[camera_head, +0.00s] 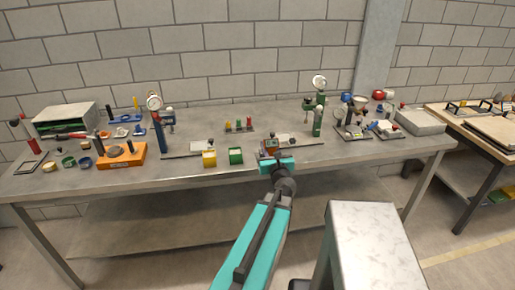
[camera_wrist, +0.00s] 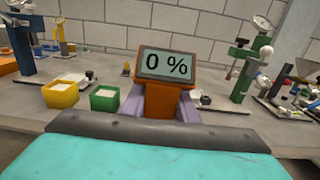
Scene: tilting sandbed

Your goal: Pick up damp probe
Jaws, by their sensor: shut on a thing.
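The damp probe (camera_wrist: 165,85) is an orange block with a grey display that reads "0 %". In the head view the probe (camera_head: 270,145) is small, at the bench's front edge. My gripper (camera_wrist: 160,104) is shut on the probe's lower body, with a pale purple finger on each side. In the head view my gripper (camera_head: 271,156) reaches the bench from the front, and its fingers are hard to make out. The probe's lower end is hidden behind my gripper's body, so I cannot tell whether it touches the bench.
A yellow box (camera_wrist: 61,94) and a green box (camera_wrist: 104,98), both with pale fill, stand left of the probe. A blue gauge stand (camera_head: 157,125) is at left and a green one (camera_head: 318,115) at right.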

